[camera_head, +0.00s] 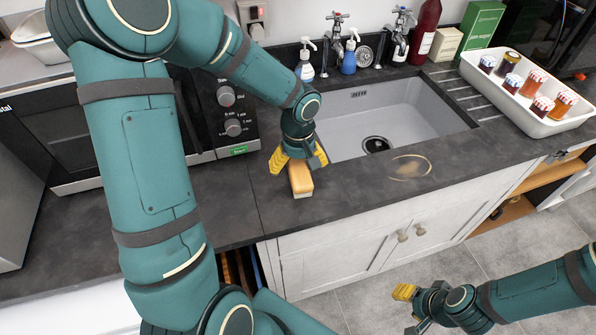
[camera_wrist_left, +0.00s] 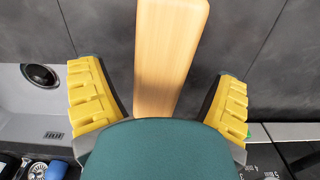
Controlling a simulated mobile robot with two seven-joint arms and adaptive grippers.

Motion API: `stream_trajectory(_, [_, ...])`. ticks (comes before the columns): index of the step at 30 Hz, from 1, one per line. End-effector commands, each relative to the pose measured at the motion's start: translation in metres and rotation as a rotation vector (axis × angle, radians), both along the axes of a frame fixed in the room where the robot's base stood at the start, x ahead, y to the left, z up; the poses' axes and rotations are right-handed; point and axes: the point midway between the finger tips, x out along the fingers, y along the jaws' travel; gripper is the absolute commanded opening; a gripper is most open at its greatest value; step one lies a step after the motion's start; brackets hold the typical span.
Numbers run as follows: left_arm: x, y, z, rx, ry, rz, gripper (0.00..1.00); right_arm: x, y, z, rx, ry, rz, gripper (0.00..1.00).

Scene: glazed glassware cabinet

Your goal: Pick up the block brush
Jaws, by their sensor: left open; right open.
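The block brush (camera_head: 301,180) lies on the dark worktop in front of the sink's left end, its light wooden back facing up. My left gripper (camera_head: 298,163) is open above it, with the yellow fingers on either side. In the left wrist view the brush's wooden back (camera_wrist_left: 169,50) runs between the two spread fingers (camera_wrist_left: 160,105), with a visible gap on each side. Its near end is hidden behind the gripper's body. My right gripper (camera_head: 408,305) is at the lower right, over the floor in front of the cabinet, and holds nothing that I can see.
A sink (camera_head: 400,115) lies just behind and right of the brush. A microwave (camera_head: 225,115) stands to the left. Soap bottles (camera_head: 304,62) line the back. A white tray (camera_head: 540,125) with several jars is at the right.

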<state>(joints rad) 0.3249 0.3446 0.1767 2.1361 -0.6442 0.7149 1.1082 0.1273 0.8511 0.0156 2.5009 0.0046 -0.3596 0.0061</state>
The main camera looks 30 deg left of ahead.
Motion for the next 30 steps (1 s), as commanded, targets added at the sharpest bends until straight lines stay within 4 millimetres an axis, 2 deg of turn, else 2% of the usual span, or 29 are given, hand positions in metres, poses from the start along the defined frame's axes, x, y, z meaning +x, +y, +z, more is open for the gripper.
stream_trajectory(1, [-0.002,0.0,-0.011,-0.001,0.004,-0.002,0.89,-0.001,0.0,-0.003,0.0,0.002,0.002,0.47])
stream_trajectory(6, [-0.002,0.0,-0.029,-0.001,0.002,-0.001,0.89,-0.002,0.0,-0.006,0.001,0.004,0.004,0.47])
stream_trajectory(15, [-0.001,0.0,-0.031,0.0,0.0,-0.001,0.88,-0.002,0.0,-0.006,0.001,0.005,0.004,0.47])
stream_trajectory(17, [-0.001,0.0,-0.031,0.0,0.0,-0.001,0.67,-0.002,0.0,-0.006,0.001,0.005,0.004,0.47])
stream_trajectory(21, [-0.001,0.0,-0.031,0.0,0.0,-0.001,0.18,-0.002,0.0,-0.006,0.001,0.005,0.004,0.47])
stream_trajectory(22, [-0.001,0.0,-0.031,0.0,0.0,-0.001,0.15,-0.002,0.0,-0.006,0.001,0.005,0.004,0.47])
stream_trajectory(30, [-0.001,0.0,-0.03,0.0,0.0,-0.001,0.15,-0.002,0.0,-0.006,0.001,0.005,0.003,0.47])
